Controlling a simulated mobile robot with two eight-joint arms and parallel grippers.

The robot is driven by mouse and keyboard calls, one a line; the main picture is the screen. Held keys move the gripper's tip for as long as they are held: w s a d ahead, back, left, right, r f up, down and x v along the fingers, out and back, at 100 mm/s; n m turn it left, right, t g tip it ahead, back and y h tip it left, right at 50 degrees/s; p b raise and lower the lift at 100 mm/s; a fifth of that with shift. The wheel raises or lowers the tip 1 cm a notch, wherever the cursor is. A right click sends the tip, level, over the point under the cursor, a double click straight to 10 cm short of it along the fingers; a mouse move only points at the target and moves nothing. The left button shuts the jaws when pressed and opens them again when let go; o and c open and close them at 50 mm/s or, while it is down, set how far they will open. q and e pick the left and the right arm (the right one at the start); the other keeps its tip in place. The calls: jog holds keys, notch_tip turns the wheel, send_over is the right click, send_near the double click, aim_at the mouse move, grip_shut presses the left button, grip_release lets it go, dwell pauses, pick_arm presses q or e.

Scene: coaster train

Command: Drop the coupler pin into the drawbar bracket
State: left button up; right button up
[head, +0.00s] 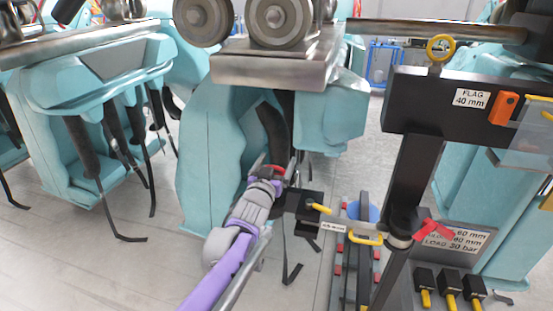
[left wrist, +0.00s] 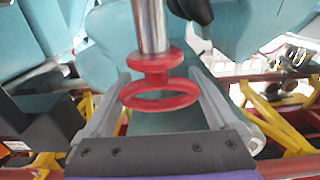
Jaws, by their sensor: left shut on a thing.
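My left gripper (head: 276,181), on its purple arm, is in the middle of the head view, in front of a teal seat. In the left wrist view its two grey fingers (left wrist: 160,98) stand either side of the red ring handle of the coupler pin (left wrist: 151,35), and it is shut on the pin. The pin's silver shaft runs up out of that picture, so its tip is hidden. In the head view only a bit of red shows at the gripper. A black block (head: 301,203), perhaps the drawbar bracket, is just right of the gripper; I cannot tell for sure. My right gripper is not in view.
A black post (head: 412,180) with a "FLAG 40 mm" sign and a yellow ring pin (head: 440,47) stands at the right. Several black blocks with yellow handles (head: 450,284) are at lower right. Coaster wheels (head: 275,20) and teal seats are behind. The floor at lower left is clear.

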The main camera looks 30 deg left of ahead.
pick_arm(q)
jog(key=shift+f+b, duration=1.15)
jog(key=shift+f, duration=1.75)
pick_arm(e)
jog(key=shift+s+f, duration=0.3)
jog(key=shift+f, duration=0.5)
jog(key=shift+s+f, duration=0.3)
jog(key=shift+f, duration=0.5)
pick_arm(q)
jog(key=o, duration=1.4)
jog(key=shift+o, duration=0.2)
jog(key=v, duration=1.1)
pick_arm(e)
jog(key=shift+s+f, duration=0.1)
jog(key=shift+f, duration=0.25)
pick_arm(q)
jog(key=shift+f, duration=0.1)
